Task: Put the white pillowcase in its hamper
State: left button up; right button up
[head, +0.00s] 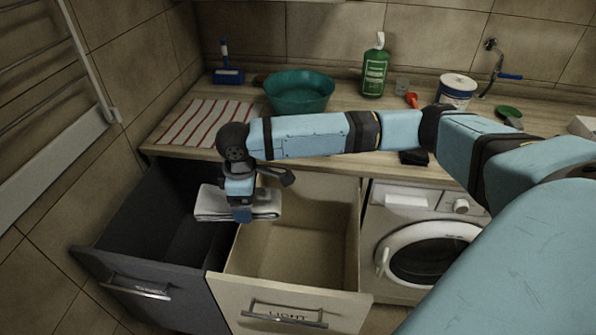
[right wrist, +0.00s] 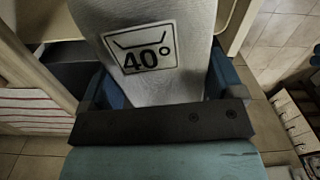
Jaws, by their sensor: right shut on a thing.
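The white pillowcase (head: 212,205) is a folded pale cloth in the head view, held in the air by my right gripper (head: 241,207). In the right wrist view, the pillowcase (right wrist: 190,78) sits between the blue fingers and shows a printed wash mark reading 40°. The light hamper (head: 290,296) is a pulled-out cream drawer labelled LIGHT, and its visible inside looks empty. The dark hamper (head: 135,268) is a pulled-out dark grey drawer to its left; its label is too small to read. The pillowcase appears above the boundary between the two drawers. My left gripper is out of view.
The wooden counter (head: 345,130) behind the drawers holds a striped cloth (head: 205,122), a teal basin (head: 300,92), a green bottle (head: 375,70) and a white tub (head: 456,90). A washing machine (head: 405,222) stands right of the light hamper. A tiled wall is at the left.

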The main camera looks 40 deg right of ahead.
jog(key=d+f+n+b, duration=0.1)
jog(key=f+n+b, duration=0.2)
jog(key=f, duration=1)
jog(key=s+d+f+n+b, duration=0.1)
jog(key=f+n, duration=0.6)
jog(key=f, duration=0.7)
jog(key=d+f+n+b, duration=0.3)
jog(key=f+n+b, duration=0.2)
jog(key=f, duration=0.9)
jog(key=shift+s+n, duration=0.4)
jog(key=shift+n, duration=0.1)
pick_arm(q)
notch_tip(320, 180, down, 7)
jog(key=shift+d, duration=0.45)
pick_arm(e)
jog(key=shift+r, duration=0.1)
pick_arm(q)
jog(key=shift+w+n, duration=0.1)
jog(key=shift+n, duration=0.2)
pick_arm(e)
jog(key=shift+f+b, duration=0.5)
jog(key=shift+f, duration=0.15)
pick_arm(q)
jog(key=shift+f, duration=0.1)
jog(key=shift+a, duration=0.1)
pick_arm(e)
jog(key=o, duration=0.8)
